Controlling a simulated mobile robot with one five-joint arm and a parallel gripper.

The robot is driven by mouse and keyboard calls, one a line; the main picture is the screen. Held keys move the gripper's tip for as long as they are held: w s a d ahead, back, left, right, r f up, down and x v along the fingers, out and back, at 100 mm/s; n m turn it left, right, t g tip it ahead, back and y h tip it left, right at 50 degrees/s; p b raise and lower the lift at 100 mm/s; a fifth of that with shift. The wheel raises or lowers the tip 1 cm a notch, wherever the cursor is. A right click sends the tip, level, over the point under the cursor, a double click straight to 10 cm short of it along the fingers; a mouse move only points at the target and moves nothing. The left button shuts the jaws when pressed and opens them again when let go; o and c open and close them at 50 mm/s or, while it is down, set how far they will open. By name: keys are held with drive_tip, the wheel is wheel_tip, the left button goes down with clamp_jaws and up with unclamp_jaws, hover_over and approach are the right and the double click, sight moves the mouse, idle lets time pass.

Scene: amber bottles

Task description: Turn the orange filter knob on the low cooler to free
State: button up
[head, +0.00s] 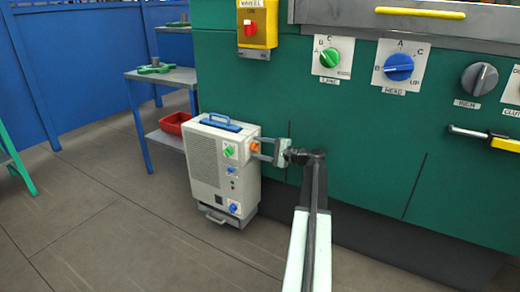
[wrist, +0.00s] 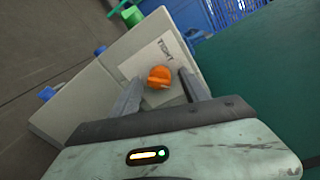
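The low cooler (head: 205,165) is a pale beige box with a blue top handle, standing on the floor against the green machine. The orange filter knob (head: 255,147) is on its upper right part, and in the wrist view the knob (wrist: 159,76) sits on a pale plate marked with small lettering, one word reading like "TIGHT". My gripper (head: 262,148) is at the knob. In the wrist view my gripper (wrist: 160,92) has its two fingers apart, with the knob just beyond and between the tips. Contact cannot be told.
The cooler also has a green knob (head: 229,151) and a blue knob (head: 235,208). The green machine (head: 350,140) with several dials rises behind my arm. A blue-legged side table (head: 175,78) with a red bin (head: 175,123) stands at left. Floor in front is clear.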

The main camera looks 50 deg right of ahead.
drive_tip(key=v, duration=0.7)
drive_tip(key=shift+s, duration=0.35)
